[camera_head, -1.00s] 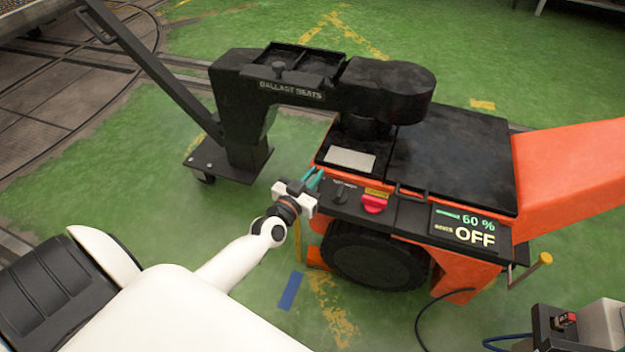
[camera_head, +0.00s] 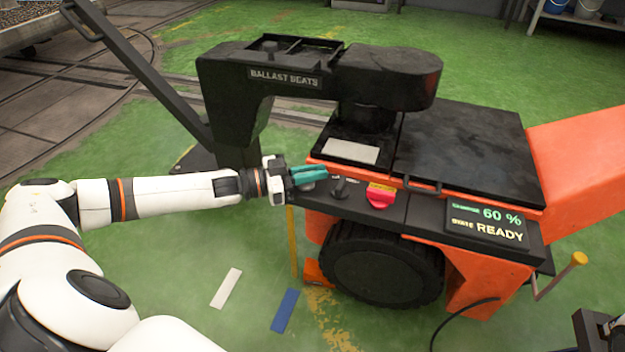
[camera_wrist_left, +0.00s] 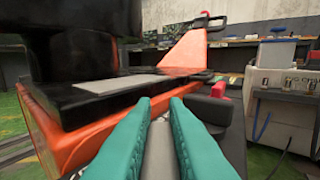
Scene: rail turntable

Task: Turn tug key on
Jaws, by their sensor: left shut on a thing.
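The orange and black tug (camera_head: 465,150) stands at the right, its control panel (camera_head: 410,207) facing me. My left gripper (camera_head: 322,173) is at the left end of the panel, its green fingers reaching in from the left. It is shut on the tug key, which the fingers mostly hide in the head view. In the left wrist view a grey piece (camera_wrist_left: 160,150) shows between the two green fingers (camera_wrist_left: 160,112). The display (camera_head: 487,223) reads 60 % and state READY.
A dark lever switch (camera_head: 345,187) and a red knob (camera_head: 380,195) sit on the panel just right of my gripper. A black arm marked BALLAST SEATS (camera_head: 285,78) rises behind. A yellow post (camera_head: 293,243) stands below.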

